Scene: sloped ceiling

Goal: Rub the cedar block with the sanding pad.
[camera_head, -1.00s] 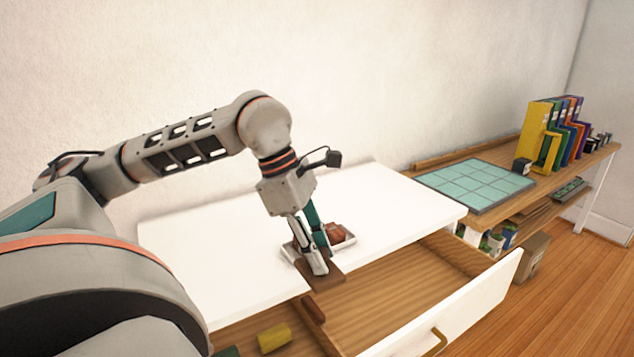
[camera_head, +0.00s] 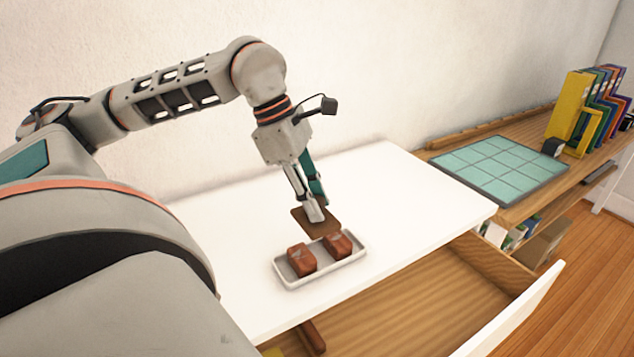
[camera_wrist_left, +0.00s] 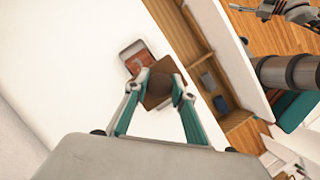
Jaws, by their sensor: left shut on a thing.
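My left gripper (camera_head: 314,213) is shut on a flat, square brown sanding pad (camera_head: 324,226). In the left wrist view the pad (camera_wrist_left: 159,89) sits between the fingertips. In the head view the pad appears just behind a shallow white tray (camera_head: 321,273), apparently raised off the table. Two reddish-brown blocks sit in the tray, a left block (camera_head: 302,261) and a right block (camera_head: 338,244). I cannot tell which is the cedar one. In the left wrist view the tray (camera_wrist_left: 130,48) is partly hidden behind the pad and fingers.
The white tabletop (camera_head: 400,195) is clear around the tray. An open wooden drawer (camera_head: 420,305) is below its front edge. A teal tiled mat (camera_head: 500,168) and several colourful binders (camera_head: 590,105) stand on the wooden bench at right.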

